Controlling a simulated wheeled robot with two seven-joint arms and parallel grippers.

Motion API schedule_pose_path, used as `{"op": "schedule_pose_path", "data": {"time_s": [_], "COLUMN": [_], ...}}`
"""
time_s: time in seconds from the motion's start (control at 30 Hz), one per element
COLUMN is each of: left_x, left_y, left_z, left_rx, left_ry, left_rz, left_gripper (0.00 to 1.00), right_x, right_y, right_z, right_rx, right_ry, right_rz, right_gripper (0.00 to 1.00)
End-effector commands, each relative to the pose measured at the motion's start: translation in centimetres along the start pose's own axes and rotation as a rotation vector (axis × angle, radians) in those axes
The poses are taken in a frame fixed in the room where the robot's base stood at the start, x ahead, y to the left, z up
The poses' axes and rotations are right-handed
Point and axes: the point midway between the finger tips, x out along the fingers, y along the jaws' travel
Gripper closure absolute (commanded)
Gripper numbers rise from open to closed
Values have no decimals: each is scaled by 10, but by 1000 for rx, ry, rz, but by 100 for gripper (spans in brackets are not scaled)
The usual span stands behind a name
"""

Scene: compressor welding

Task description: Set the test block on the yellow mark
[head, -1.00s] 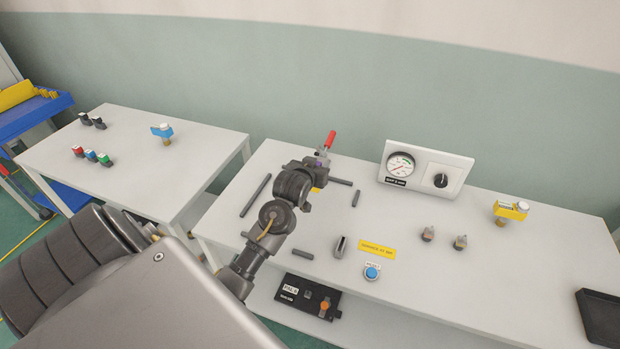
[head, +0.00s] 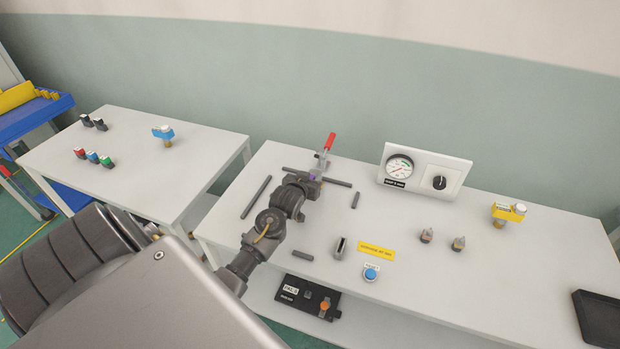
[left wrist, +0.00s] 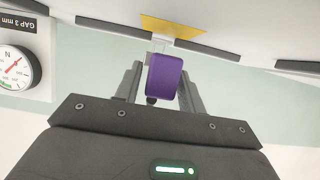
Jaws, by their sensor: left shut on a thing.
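The test block appears to be the purple block (left wrist: 164,77), held between the two fingers of my left gripper (left wrist: 160,88) in the left wrist view. The yellow mark (left wrist: 172,27) lies just beyond the block in the left wrist view. A pale piece shows between them. In the head view the gripper hides the mark. I cannot tell whether the block touches the table. My right gripper is not in view.
A red-handled clamp (head: 329,143) stands right behind my left gripper. Dark bars (head: 256,197) lie around that spot. A gauge panel (head: 425,170) stands to the right, with a blue button (head: 371,274) in front. The table's right middle is mostly clear.

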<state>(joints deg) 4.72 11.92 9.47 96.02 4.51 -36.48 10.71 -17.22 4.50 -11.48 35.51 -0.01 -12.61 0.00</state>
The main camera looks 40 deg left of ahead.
Motion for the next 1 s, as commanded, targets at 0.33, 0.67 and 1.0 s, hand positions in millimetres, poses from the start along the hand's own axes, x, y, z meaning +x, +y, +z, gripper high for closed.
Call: {"op": "schedule_pose_path", "data": {"time_s": [0.33, 0.67, 1.0], "left_x": [4, 4, 4], "left_y": [0, 0, 0], "left_z": [8, 11, 8], "left_rx": [0, 0, 0], "left_ry": [2, 0, 0], "left_rz": [0, 0, 0], "left_gripper": [94, 41, 39], "right_x": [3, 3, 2], "right_y": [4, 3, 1], "right_z": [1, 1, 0], "right_rx": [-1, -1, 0], "right_ry": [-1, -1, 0], "right_rz": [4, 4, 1], "right_gripper": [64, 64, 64]}}
